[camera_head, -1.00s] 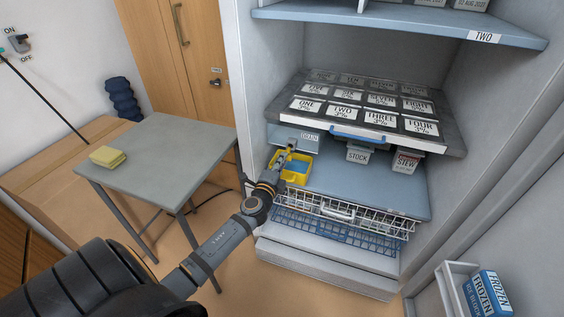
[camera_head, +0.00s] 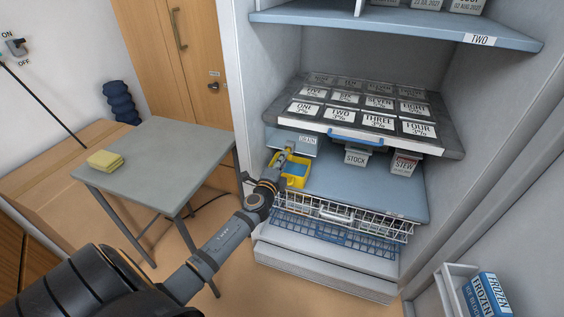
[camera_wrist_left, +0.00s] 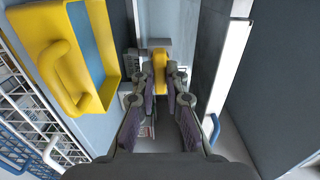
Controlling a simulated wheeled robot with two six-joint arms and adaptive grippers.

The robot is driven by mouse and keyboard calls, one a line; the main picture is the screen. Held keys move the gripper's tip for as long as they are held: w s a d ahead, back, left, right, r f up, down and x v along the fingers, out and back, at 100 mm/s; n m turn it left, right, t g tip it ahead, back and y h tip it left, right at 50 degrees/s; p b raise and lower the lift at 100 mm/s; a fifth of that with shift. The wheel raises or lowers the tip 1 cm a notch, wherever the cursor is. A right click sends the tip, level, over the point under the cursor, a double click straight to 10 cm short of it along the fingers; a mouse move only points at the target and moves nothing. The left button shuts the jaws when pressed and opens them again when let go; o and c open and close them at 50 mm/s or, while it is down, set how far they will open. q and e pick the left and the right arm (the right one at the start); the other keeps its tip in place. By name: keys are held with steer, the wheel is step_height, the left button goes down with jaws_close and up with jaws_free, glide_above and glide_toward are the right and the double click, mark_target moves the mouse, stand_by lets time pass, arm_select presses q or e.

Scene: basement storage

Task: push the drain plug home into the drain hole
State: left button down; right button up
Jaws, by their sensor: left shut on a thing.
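My left gripper (camera_head: 285,157) reaches into the lower freezer bay, just below the grey piece labelled DRAIN (camera_head: 307,141). In the left wrist view its fingers (camera_wrist_left: 161,84) are shut on a small yellow piece, apparently the drain plug (camera_wrist_left: 160,66). The plug's far end points at a grey block (camera_wrist_left: 158,43), and I cannot tell whether they touch. The drain hole itself is hidden. My right gripper is not in view.
A yellow tray (camera_head: 300,181) with a blue surface inside stands close below and beside the left gripper; it looms large in the wrist view (camera_wrist_left: 50,30). A white wire basket (camera_head: 375,225) is below. A dark labelled panel (camera_head: 445,152) overhangs above.

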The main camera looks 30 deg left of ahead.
arm_select(q)
steer(key=shift+x, duration=0.8)
steer(key=c, duration=1.3)
jaws_free()
steer(key=v, duration=1.2)
steer(key=shift+d, duration=0.1)
